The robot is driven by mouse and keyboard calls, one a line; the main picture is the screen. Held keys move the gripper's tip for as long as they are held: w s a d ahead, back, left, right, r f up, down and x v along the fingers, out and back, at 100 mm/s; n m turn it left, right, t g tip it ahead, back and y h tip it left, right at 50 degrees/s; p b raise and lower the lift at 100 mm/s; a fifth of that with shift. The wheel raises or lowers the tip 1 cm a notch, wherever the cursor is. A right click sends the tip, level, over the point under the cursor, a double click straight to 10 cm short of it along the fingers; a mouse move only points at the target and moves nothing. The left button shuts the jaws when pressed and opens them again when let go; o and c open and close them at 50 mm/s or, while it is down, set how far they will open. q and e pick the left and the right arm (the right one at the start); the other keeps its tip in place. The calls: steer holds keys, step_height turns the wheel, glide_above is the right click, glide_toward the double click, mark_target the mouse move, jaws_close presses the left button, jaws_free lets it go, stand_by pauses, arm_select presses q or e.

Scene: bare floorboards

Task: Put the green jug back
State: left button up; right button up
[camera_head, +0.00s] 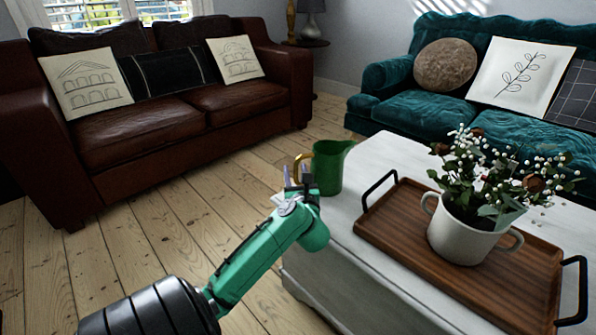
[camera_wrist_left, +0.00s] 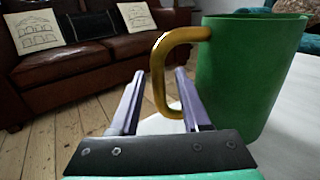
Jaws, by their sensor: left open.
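The green jug (camera_head: 329,166) stands upright on the white table (camera_head: 345,225), near its far left corner. Its gold-brown handle (camera_head: 299,168) points left in the head view. In the left wrist view the jug (camera_wrist_left: 250,75) fills the right side, with its handle (camera_wrist_left: 160,70) in front of my fingers. My left gripper (camera_head: 295,178) is open at the handle. In the left wrist view its two fingers (camera_wrist_left: 158,95) lie apart, with the handle's lower part between or just beyond them; exact contact cannot be told. My right gripper is not in view.
A wooden tray (camera_head: 400,215) with black handles lies on the table, right of the jug. It holds a white pot (camera_head: 455,240) of flowers. A brown leather sofa (camera_head: 140,133) and a teal sofa (camera_head: 390,100) stand behind. Bare floorboards (camera_head: 160,225) lie left of the table.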

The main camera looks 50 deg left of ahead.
arm_select(q)
steer(key=p+v, duration=0.1)
steer(key=v, duration=0.9)
steer(key=shift+r, duration=0.15)
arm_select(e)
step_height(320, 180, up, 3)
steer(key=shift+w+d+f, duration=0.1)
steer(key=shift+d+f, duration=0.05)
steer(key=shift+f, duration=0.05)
